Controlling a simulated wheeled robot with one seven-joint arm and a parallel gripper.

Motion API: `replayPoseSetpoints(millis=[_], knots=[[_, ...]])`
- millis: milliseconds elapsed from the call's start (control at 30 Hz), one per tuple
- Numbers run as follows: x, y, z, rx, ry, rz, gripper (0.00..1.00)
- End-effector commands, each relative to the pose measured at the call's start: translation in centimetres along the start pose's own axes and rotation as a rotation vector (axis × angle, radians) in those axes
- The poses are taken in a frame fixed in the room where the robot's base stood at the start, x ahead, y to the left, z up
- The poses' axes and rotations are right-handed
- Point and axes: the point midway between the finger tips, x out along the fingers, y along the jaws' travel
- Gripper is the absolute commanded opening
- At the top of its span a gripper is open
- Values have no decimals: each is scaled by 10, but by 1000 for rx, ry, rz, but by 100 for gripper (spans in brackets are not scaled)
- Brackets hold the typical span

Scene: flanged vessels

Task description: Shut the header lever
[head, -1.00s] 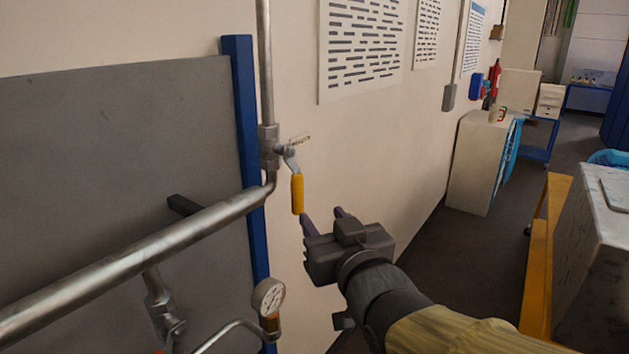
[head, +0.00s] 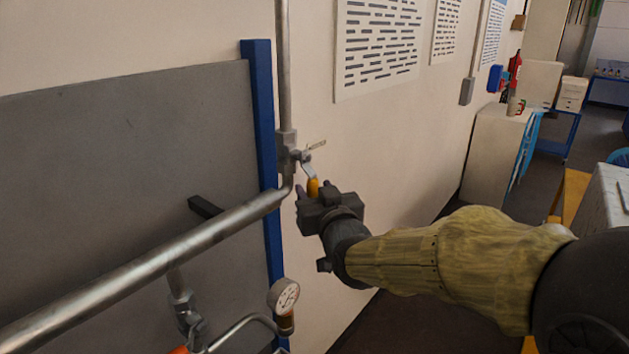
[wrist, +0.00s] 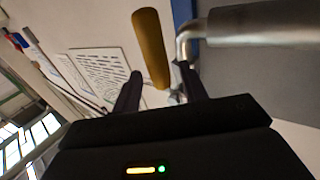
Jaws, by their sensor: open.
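The header lever is a metal arm with a yellow handle (head: 313,186) on a valve (head: 287,152) in the upright pipe. It hangs downward and slightly right from the valve. In the wrist view the yellow handle (wrist: 151,45) reaches down to between my fingertips. My gripper (head: 313,190) is at the handle's lower end in the head view and hides part of it. My gripper (wrist: 158,72) is open, with one finger on each side of the handle. I cannot tell whether either finger touches it.
A thick pipe (head: 150,262) slopes from lower left up to the valve, before a grey panel (head: 110,160) with a blue post (head: 262,120). A pressure gauge (head: 284,295) sits below. The wall right of the lever is bare below the posters (head: 376,45).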

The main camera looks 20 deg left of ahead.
Motion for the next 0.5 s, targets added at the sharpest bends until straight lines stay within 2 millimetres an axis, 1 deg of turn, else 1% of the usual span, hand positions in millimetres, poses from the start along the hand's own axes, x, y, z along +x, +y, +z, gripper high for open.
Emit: replayPoseSetpoints(millis=[33, 100, 200, 500], knots=[[7, 0, -2, 1, -2, 0, 43], [13, 0, -2, 1, -1, 0, 43], [19, 0, -1, 1, -1, 0, 43], [21, 0, 0, 0, 0, 0, 43]])
